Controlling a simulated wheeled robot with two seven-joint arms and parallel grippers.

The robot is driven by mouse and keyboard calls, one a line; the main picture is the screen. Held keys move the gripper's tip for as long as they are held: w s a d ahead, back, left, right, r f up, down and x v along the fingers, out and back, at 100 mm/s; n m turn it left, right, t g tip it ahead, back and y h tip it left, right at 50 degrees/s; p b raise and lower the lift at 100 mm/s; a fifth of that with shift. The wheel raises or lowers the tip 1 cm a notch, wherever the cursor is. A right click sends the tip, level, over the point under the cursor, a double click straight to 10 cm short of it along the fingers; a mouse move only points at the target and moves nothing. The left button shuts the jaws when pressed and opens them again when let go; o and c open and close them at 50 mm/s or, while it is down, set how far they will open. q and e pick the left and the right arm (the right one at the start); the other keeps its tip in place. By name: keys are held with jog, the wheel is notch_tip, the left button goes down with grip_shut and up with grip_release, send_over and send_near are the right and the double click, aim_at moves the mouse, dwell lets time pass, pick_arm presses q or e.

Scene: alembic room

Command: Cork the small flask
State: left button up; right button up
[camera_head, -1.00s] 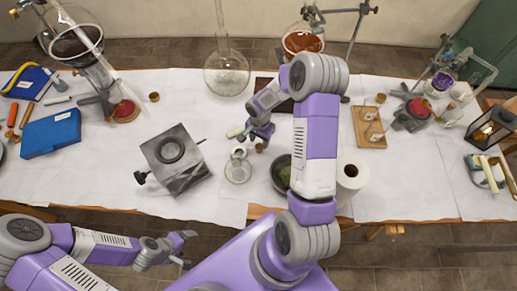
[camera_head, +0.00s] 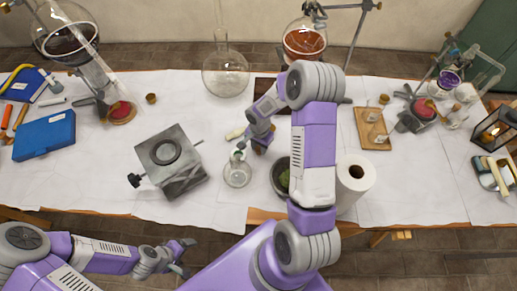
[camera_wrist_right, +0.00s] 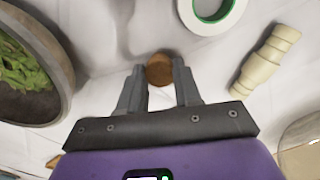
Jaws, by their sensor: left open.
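The small clear glass flask (camera_head: 237,175) stands on the white-covered table, in front of my right gripper and slightly left of it. A brown cork (camera_wrist_right: 160,70) sits between the fingertips of my right gripper (camera_wrist_right: 160,78) in the right wrist view. The fingers are close on both sides of it; I cannot tell whether they press on it or whether it rests on the table. In the head view my right gripper (camera_head: 250,146) is low over the table, and the cork is hard to make out. My left gripper (camera_head: 184,256) is open and empty, below the table's front edge.
A bowl of green leaves (camera_wrist_right: 28,72) is right of the flask in the head view, beside a paper roll (camera_head: 355,178). A white ring with green inner edge (camera_wrist_right: 240,8) and a pale turned piece (camera_wrist_right: 265,62) lie near. A grey box (camera_head: 172,162) stands left.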

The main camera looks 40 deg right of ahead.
aim_at(259, 149)
jog(key=shift+r, duration=0.1)
jog(key=shift+r+p, duration=1)
jog(key=shift+r, duration=0.7)
